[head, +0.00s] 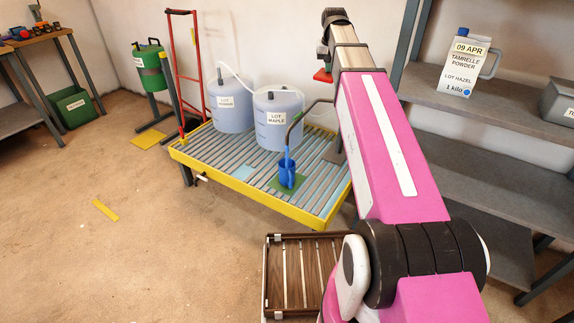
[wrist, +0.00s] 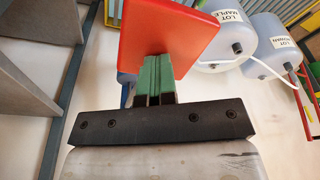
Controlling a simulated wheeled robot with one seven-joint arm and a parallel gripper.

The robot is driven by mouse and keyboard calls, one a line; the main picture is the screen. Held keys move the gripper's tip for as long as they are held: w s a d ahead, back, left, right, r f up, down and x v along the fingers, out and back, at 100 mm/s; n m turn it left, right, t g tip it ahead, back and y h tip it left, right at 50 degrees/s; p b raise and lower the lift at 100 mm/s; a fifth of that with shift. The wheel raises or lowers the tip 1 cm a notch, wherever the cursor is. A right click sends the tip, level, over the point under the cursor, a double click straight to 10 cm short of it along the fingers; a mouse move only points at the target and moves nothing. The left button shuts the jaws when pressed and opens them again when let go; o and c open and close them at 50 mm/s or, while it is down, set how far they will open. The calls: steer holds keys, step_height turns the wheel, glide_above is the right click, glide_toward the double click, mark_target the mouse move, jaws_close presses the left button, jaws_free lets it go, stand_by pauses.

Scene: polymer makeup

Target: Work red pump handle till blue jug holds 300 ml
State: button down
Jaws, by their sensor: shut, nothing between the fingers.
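The blue jug (head: 287,177) stands on a green mat (head: 301,182) on the slatted yellow-edged platform, below the end of a dark bent spout (head: 296,124). A thin blue strip shows between spout and jug; I cannot tell if it is liquid. The jug's level is not readable. The red pump handle (head: 323,76) shows as a small red piece beside my wrist, and as a large flat red plate in the wrist view (wrist: 172,35). My gripper (wrist: 155,62) is shut and empty, its green fingertips at the plate's lower edge; whether they touch is unclear. In the head view the fingertips are hidden.
Two translucent drums, Lot Maple (head: 278,130) and its neighbour (head: 230,112), stand on the platform (head: 232,178), joined by a white hose. A grey shelf (head: 480,100) is on the right. A wooden slatted crate (head: 276,275) is in front. The floor at left is mostly clear.

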step_height(320, 180, down, 7)
stand_by(1.4)
steer(key=shift+w+r, duration=0.1)
steer(key=shift+r, duration=6.45)
